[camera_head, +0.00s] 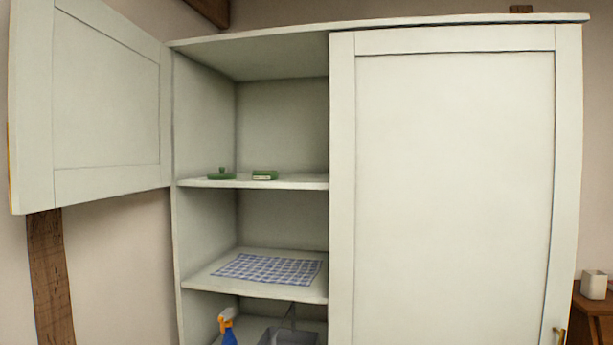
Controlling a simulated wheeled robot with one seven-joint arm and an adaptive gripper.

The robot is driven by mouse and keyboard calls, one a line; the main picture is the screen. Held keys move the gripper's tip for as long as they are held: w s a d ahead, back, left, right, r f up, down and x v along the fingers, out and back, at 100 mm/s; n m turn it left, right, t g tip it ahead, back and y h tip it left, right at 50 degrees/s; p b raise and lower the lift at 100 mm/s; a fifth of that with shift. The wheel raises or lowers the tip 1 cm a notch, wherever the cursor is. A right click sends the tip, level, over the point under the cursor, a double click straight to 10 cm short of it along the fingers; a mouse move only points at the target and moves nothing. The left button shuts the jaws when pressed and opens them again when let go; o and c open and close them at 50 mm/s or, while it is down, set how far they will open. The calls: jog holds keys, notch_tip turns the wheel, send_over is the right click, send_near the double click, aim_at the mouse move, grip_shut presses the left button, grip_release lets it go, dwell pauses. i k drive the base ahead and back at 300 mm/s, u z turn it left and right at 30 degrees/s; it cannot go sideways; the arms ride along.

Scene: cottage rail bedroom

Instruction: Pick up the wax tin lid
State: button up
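A flat green piece with a small upright knob (221,176), which looks like the wax tin lid, lies on the upper shelf (300,183) of the open cabinet, towards its left side. A low green item with a pale patch (265,175), possibly the tin itself, sits just to its right with a gap between them. Both are small and far off, so fine detail is unclear. My gripper is not in view.
The left cabinet door (105,110) stands open; the right door (455,190) is shut. A blue checked cloth (268,268) lies on the shelf below. Lower still are a spray bottle (228,328) and a grey container (290,337). The upper shelf is otherwise clear.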

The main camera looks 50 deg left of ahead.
aim_at(222, 173)
jog(key=z, duration=0.3)
jog(key=i, duration=0.8)
jog(key=u, duration=1.35)
